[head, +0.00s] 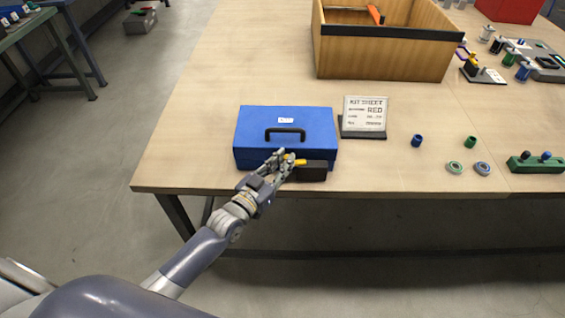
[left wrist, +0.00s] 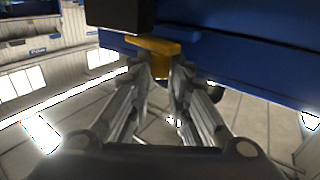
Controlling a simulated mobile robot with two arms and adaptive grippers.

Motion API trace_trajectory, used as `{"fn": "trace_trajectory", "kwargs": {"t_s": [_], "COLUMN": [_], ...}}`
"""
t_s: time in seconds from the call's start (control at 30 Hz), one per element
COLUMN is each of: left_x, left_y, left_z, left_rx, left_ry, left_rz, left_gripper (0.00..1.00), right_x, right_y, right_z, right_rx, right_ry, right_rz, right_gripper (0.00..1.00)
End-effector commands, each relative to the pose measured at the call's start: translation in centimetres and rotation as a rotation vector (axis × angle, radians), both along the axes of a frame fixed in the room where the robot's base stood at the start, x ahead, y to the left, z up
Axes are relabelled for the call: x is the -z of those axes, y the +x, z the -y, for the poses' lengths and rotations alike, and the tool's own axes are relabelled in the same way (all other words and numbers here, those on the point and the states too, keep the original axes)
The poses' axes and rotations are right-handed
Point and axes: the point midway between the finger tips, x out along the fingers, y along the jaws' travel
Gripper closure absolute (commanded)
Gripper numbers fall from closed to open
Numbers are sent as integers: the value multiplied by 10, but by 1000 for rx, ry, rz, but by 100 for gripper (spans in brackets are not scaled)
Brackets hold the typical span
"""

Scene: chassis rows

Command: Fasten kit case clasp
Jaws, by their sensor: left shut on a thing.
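The blue kit case (head: 300,122) stands shut near the table's front edge, its black handle (head: 285,131) on the lid. A yellow clasp (head: 299,162) shows at the front of the case, beside a dark block (head: 313,171). My left gripper (head: 284,160) is at the case's front and shut on the yellow clasp. In the left wrist view the clasp (left wrist: 155,46) has its lower part between the fingertips (left wrist: 162,72), with the blue case (left wrist: 240,60) above. The fingers hide part of the clasp in the head view. My right gripper is not in view.
A kit sheet sign (head: 365,115) stands right of the case. A wooden box (head: 385,55) is behind. Blue and green small parts (head: 417,141) and a green block (head: 535,164) lie to the right. The table left of the case is clear.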

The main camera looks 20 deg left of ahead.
Motion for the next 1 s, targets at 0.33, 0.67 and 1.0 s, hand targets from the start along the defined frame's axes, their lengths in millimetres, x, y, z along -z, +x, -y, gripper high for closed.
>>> {"fn": "trace_trajectory", "kwargs": {"t_s": [0.33,0.67,1.0], "left_x": [0,-1,-1], "left_y": [5,5,5], "left_z": [-4,-4,-4], "left_rx": [98,107,106], "left_ry": [2,-1,0], "left_rz": [6,1,1], "left_gripper": [100,100,62], "right_x": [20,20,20], "right_y": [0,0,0], "right_z": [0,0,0], "right_rx": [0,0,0], "right_ry": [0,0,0], "right_rz": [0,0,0], "right_gripper": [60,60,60]}}
